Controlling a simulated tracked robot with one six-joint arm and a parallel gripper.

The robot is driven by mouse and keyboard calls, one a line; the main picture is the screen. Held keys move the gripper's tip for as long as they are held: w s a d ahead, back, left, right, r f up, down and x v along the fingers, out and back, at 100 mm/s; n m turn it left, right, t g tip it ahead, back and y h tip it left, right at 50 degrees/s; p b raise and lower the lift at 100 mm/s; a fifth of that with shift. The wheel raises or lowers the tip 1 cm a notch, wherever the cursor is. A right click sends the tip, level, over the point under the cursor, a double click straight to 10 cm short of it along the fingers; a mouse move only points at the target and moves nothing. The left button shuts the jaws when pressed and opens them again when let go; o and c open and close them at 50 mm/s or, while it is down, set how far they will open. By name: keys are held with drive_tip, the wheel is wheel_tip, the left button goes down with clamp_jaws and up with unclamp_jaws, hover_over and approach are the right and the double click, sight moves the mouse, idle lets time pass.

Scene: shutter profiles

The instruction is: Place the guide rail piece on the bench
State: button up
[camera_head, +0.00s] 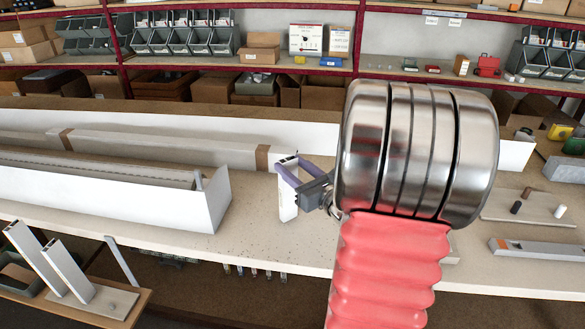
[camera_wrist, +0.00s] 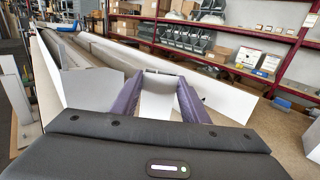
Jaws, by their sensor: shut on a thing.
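The guide rail piece (camera_head: 288,206) is a short white profile held upright in my gripper (camera_head: 286,168). Its lower end shows against the bench top, and I cannot tell whether it touches. In the wrist view the white piece (camera_wrist: 157,104) lies between the two purple fingers of my gripper (camera_wrist: 158,82). Part of it is hidden behind the fingers. The bench (camera_head: 262,233) is long and pale, and bare around and in front of the piece.
A long white box profile (camera_head: 110,196) lies left of the piece. A long wrapped profile (camera_head: 165,148) lies behind it. Small plates and parts (camera_head: 530,207) lie at the right. A board with upright profiles (camera_head: 85,295) stands low at front left. Shelves with bins line the back.

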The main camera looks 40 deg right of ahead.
drive_tip(key=shift+f, duration=0.2)
drive_tip(key=o, duration=1.4)
drive_tip(key=shift+r, duration=0.15)
